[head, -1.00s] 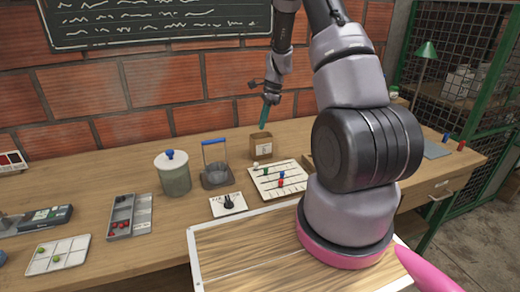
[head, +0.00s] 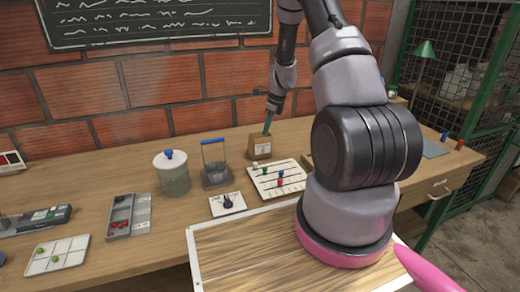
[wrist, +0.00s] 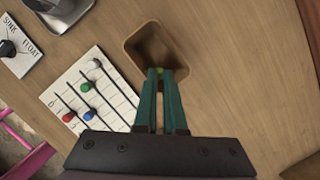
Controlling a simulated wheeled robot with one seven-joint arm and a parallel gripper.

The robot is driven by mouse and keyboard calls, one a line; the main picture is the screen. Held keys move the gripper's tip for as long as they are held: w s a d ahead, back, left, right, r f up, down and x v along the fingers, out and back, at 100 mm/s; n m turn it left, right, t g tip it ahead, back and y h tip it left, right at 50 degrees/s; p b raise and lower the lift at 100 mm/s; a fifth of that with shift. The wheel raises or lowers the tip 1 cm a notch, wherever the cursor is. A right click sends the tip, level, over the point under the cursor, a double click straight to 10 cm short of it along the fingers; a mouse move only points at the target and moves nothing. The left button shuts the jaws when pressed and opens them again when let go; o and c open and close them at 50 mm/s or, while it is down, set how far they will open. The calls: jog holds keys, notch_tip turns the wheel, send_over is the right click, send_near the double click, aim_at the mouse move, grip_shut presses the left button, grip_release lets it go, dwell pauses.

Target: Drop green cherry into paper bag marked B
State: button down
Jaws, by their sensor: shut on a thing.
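The brown paper bag (head: 259,150) stands open on the bench near the brick wall, with a pale label on its front. I cannot read the mark on it. In the wrist view I look into the open mouth of the bag (wrist: 148,42). My gripper (wrist: 160,73) points down with its teal fingers close together over the near edge of the bag's mouth. It is shut on a small green cherry (wrist: 160,70), partly hidden between the fingertips. In the head view my gripper (head: 267,132) is at the bag's top and the cherry cannot be made out.
A white board with coloured pegs (head: 278,180) lies close in front of the bag. A white tray (head: 72,245) with green cherries is far left. Bench right of the bag is clear.

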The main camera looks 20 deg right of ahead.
jog(key=shift+f, duration=0.15)
jog(key=c, duration=0.9)
grip_release()
jog(key=v, duration=1)
jog(key=shift+s+d+r, duration=0.1)
jog(key=shift+d+r, duration=0.05)
jog(key=shift+r, duration=0.2)
jog(key=shift+r, duration=0.1)
